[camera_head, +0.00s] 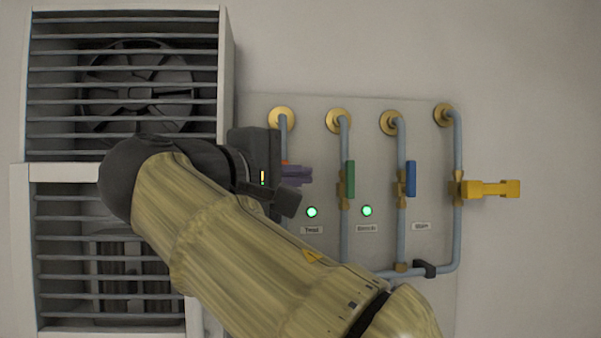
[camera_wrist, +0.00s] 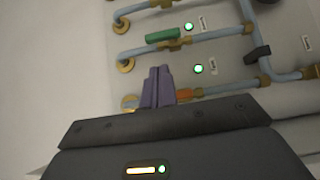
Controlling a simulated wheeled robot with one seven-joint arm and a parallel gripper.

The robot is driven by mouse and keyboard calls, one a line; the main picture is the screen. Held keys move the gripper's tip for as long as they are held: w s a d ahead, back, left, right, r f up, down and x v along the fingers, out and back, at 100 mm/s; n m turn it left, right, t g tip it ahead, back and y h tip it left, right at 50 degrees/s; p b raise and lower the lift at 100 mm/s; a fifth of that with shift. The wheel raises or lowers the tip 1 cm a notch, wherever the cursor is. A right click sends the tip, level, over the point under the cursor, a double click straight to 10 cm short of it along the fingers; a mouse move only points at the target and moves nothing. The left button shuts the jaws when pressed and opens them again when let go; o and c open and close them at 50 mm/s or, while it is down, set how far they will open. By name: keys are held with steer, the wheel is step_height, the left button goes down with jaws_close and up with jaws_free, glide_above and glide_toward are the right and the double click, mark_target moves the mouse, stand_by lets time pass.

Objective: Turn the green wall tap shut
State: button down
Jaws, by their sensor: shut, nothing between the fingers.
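The green tap handle (camera_head: 350,179) is on the second pipe from the left on the wall panel. It lies along its vertical pipe, over a brass valve body. In the wrist view the green handle (camera_wrist: 163,36) also runs along its pipe, above my fingers. My gripper (camera_head: 308,174) has purple fingers, shut and empty, left of the green handle and apart from it. In the wrist view my gripper (camera_wrist: 160,70) points up towards the green tap's pipe, beside an orange handle (camera_wrist: 184,94) on the first pipe. My gripper and arm hide most of that first tap in the head view.
A blue handle (camera_head: 411,178) lies along the third pipe. A yellow handle (camera_head: 490,189) sticks out sideways from the rightmost pipe. Two green lights (camera_head: 311,212) (camera_head: 366,211) and small labels sit on the panel. A louvred cabinet (camera_head: 226,80) stands at left, behind my arm.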

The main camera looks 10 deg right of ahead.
mark_target(350, 179)
steer(key=p+x, duration=0.3)
steer(key=x, duration=0.5)
steer(key=shift+w+d, duration=0.2)
steer(key=shift+d, duration=0.05)
